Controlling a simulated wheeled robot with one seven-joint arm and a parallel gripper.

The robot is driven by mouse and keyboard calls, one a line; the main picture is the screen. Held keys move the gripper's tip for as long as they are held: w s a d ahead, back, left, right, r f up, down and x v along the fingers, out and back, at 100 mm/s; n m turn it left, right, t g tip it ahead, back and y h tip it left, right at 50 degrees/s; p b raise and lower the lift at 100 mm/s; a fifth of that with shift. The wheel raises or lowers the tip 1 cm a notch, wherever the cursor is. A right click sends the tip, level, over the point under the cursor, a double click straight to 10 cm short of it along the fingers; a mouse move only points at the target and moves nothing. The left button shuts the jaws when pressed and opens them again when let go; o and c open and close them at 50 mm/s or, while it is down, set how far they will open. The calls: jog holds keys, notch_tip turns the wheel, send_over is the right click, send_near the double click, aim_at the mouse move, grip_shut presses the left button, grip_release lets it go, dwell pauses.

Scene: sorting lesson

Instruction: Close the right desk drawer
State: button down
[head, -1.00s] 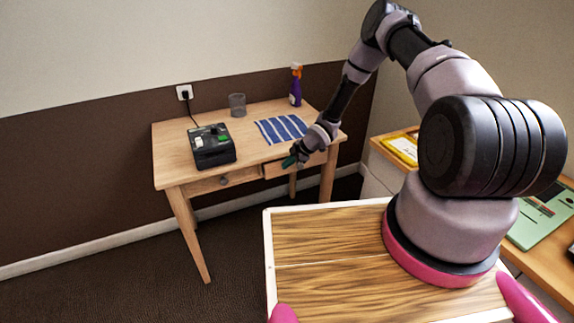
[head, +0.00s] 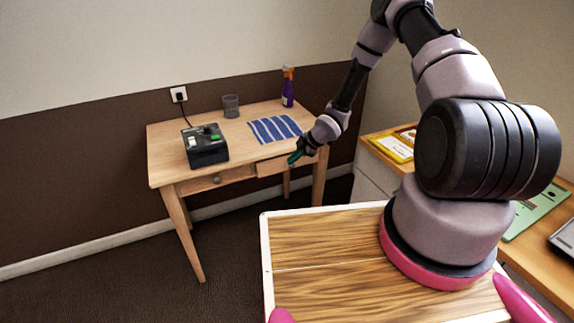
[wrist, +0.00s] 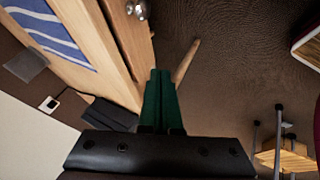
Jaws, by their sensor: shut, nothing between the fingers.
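The right desk drawer (head: 272,168) is in the front of the wooden desk (head: 165,165) in the head view. Its front appears to stand out a little from the desk frame; the exact gap is too small to tell. My gripper (head: 294,159) is at the drawer's front, towards its right side, and hides part of it. I cannot tell whether it touches. In the wrist view my gripper's green fingers (wrist: 160,78) are together and empty, beside the desk's front edge. A metal knob (wrist: 138,9) shows at the top of that view.
The left drawer (head: 215,180) looks shut. A black device (head: 205,147), a grey cup (head: 231,106), a striped mat (head: 273,129) and a spray bottle (head: 288,87) stand or lie on the desk. Another desk (head: 375,147) is at right.

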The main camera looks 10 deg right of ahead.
jog(key=s+d+f+m+t+y, duration=0.2)
jog(key=d+m+t, duration=0.25)
jog(key=m, duration=1.05)
jog(key=m+t+h, duration=0.4)
jog(key=m+t, duration=0.1)
jog(key=m, duration=1.5)
send_near(313, 159)
jog(key=w+a, duration=0.4)
jog(key=shift+w+a+r, duration=0.35)
jog(key=shift+w+r, duration=0.05)
jog(key=shift+r, duration=0.1)
